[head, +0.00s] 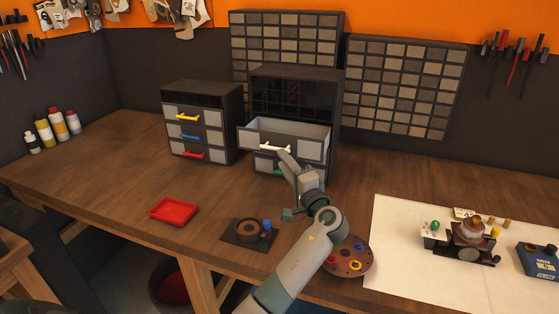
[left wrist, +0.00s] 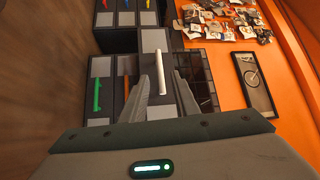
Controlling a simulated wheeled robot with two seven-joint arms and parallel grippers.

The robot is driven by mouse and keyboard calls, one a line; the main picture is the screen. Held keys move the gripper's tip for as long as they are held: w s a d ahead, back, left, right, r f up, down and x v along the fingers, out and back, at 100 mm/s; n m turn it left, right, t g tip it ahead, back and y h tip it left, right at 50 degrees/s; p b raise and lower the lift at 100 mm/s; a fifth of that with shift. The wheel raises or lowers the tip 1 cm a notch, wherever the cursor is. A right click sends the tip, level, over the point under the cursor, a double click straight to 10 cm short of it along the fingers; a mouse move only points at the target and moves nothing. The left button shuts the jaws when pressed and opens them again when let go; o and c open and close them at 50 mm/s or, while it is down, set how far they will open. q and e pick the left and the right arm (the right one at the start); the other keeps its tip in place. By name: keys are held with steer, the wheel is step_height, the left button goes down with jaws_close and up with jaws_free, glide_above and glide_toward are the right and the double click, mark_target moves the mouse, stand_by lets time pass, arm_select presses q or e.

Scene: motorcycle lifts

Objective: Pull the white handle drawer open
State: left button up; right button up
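The white handle (head: 275,147) is on the front of a wide drawer (head: 311,148) that stands out from the dark cabinet (head: 336,105), with its open inside showing. My left gripper (head: 284,157) is at this handle. The exact contact is hard to see. A drawer with a green handle (head: 267,171) is below, partly hidden by my gripper. My right gripper is not in view.
A smaller cabinet (head: 200,90) with yellow, blue and red handles stands at the left. A red tray (head: 174,211), a dark block with a round part (head: 249,232) and a round holder (head: 350,257) lie near my arm. A white mat (head: 400,250) carries parts at the right.

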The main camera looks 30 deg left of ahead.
arm_select(q)
steer(key=b+v, duration=0.3)
steer(key=v, duration=0.9)
steer(key=shift+b, duration=0.4)
